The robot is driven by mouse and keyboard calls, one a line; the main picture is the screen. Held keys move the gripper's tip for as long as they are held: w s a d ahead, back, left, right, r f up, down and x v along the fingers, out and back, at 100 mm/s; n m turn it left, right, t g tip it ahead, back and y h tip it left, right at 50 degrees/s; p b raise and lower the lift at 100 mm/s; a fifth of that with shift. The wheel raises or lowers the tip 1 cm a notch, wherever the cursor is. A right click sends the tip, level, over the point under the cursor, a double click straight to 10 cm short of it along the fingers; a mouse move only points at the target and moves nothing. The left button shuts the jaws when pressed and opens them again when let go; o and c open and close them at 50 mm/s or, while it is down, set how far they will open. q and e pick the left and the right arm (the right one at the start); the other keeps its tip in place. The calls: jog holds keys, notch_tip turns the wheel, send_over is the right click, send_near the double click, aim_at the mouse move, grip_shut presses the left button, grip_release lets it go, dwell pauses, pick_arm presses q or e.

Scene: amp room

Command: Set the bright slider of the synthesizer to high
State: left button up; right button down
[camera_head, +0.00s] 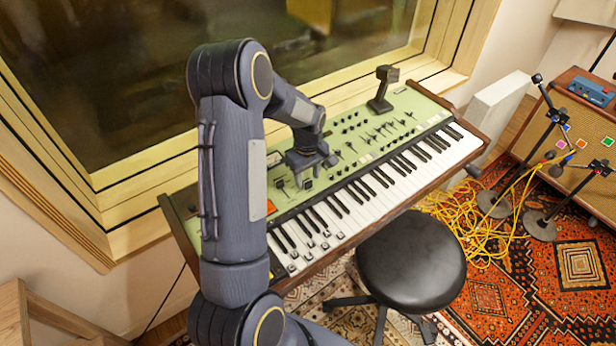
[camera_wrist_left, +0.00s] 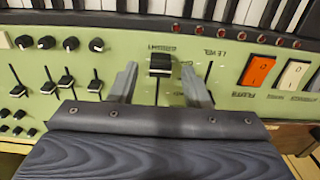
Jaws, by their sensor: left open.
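The green synthesizer (camera_head: 345,150) stands below the window, with its keyboard along the front. My left gripper (camera_head: 303,182) is over the left part of its panel, pointing down. In the left wrist view my left gripper (camera_wrist_left: 158,72) is open, with one finger on each side of a black slider cap (camera_wrist_left: 160,62). The cap sits at the keyboard end of its slot, which runs on toward my gripper's palm. The label beside it is upside down and too small to read surely. My right gripper is not in view.
A second slot (camera_wrist_left: 208,72) and an orange switch (camera_wrist_left: 257,70) lie right of the fingers. Several sliders and knobs (camera_wrist_left: 70,43) lie left. A dark stand (camera_head: 381,90) stands on the synthesizer's back. A black stool (camera_head: 410,262) is in front.

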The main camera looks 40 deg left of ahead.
pick_arm(q)
jog(key=shift+f, duration=0.6)
jog(key=shift+c, duration=0.2)
grip_shut()
jog(key=a, duration=0.2)
jog(key=w+a, duration=0.1)
jog(key=a, duration=0.1)
jog(key=w+a, duration=0.1)
jog(key=a, duration=0.1)
jog(key=shift+a+b, duration=0.35)
jog(key=shift+b, duration=0.05)
jog(key=shift+a+r, duration=0.1)
jog(key=shift+a, duration=0.35)
